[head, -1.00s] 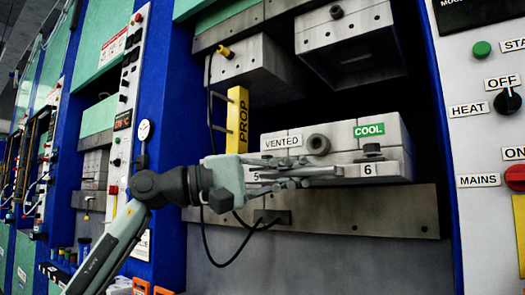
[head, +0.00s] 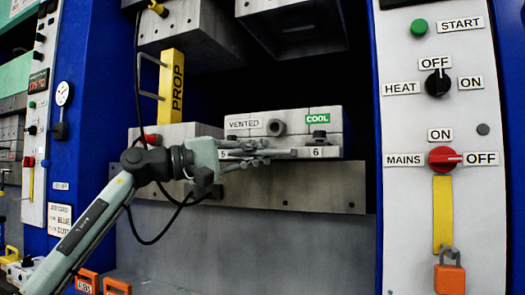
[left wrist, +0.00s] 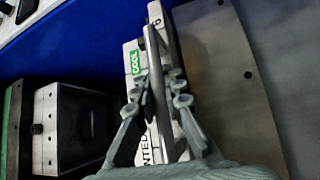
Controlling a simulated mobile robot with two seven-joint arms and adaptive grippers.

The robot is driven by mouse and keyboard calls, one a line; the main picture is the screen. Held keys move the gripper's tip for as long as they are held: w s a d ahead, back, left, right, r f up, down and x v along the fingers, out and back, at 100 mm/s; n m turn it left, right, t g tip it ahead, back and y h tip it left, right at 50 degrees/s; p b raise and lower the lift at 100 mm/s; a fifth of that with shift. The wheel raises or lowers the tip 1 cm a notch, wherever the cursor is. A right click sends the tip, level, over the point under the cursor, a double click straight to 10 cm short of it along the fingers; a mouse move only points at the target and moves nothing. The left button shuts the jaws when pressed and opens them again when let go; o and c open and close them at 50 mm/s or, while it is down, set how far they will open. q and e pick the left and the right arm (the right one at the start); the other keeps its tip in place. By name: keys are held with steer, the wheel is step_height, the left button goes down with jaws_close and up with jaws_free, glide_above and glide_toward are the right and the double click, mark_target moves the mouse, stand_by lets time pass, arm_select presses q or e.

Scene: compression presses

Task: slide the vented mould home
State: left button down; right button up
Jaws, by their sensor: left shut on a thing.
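The vented mould (head: 258,133) is a grey metal block with VENTED and green COOL labels and a round port on its front. It sits level in the open press, between the labels 5 and 6 of its front strip. My left gripper (head: 265,155) is at its front, shut on its front bar. In the left wrist view the fingers (left wrist: 155,85) close around this bar, with the mould (left wrist: 132,88) just beyond. The mould's back and far underside are hidden. My right gripper is not in view.
The lower platen (head: 290,190) lies under the mould, and upper blocks (head: 295,25) hang above it. A yellow PROP (head: 176,85) stands at the left of the opening. The control panel (head: 445,120) and an orange padlock (head: 449,277) are at right.

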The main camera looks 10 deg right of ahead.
arm_select(q)
steer(key=shift+w+f, duration=0.1)
steer(key=shift+f, duration=0.2)
steer(key=c, duration=1.6)
jaws_free()
steer(key=shift+r, duration=0.1)
steer(key=shift+a, duration=0.1)
steer(key=v, duration=1.1)
steer(key=shift+a, duration=0.35)
